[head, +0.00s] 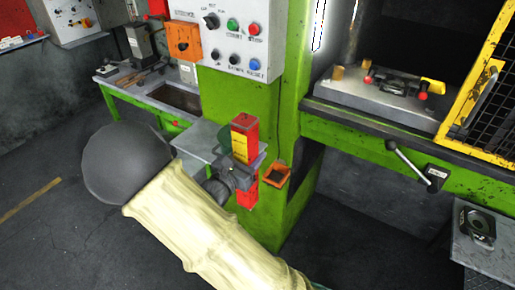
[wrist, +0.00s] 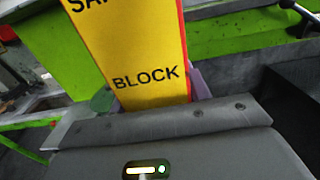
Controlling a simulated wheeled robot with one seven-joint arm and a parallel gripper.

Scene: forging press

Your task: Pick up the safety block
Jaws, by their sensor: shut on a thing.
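The safety block is upright, with a yellow middle and red ends (head: 244,143). In the head view it stands at the front of the green press column. In the wrist view the safety block's yellow face (wrist: 135,45), with black lettering reading "BLOCK", rises in front of the camera; its top is cut off. My gripper (head: 240,174) is shut on the safety block, across its lower part. The gripper and wrist hide part of the block, and a red part shows below them. I cannot tell whether its base touches anything.
A small grey shelf (head: 196,140) juts out beside the block. An orange tray (head: 277,175) hangs on the column to the right. The control panel (head: 235,40) is above. A lever (head: 408,162) sticks out at right. Open floor (head: 50,240) lies at left.

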